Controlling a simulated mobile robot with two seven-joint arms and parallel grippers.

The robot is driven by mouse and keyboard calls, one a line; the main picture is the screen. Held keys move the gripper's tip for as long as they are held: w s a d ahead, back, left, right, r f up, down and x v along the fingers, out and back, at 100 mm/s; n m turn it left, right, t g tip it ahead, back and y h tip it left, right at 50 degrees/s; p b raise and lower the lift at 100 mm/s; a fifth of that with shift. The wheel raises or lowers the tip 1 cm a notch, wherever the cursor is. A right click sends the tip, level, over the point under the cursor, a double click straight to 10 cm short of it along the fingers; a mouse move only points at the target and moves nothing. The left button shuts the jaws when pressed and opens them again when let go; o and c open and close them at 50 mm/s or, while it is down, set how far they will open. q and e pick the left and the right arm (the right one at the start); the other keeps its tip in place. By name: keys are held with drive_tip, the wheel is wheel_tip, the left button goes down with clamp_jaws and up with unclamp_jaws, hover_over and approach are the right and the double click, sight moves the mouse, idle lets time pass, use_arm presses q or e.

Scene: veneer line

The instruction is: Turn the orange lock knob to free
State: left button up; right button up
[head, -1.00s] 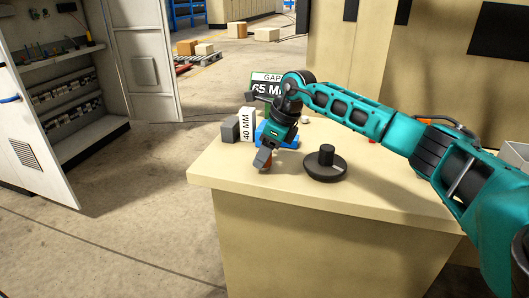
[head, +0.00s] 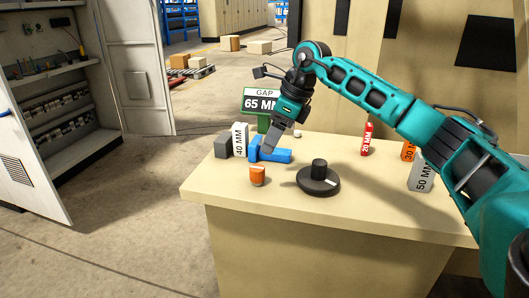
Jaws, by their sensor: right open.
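The orange lock knob (head: 257,175) stands upright near the front left of the bench top in the head view, with a pale mark on its front. My right gripper (head: 267,153) is open above and behind the knob, apart from it, in front of the blue block (head: 279,155). The fingers point down and partly hide the blue block. I cannot tell whether they touch it. My left gripper is not in view.
A black handwheel (head: 318,182) stands right of the knob. A white 40 MM block (head: 240,141) and a grey block (head: 222,146) stand at left. A GAP 65 MM sign (head: 258,101) is behind. Red 20 MM (head: 367,138), orange 30 MM (head: 408,150) and grey 50 MM (head: 421,175) blocks stand at right.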

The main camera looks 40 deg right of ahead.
drive_tip(key=shift+v, duration=1.35)
drive_tip(key=shift+a, duration=0.15)
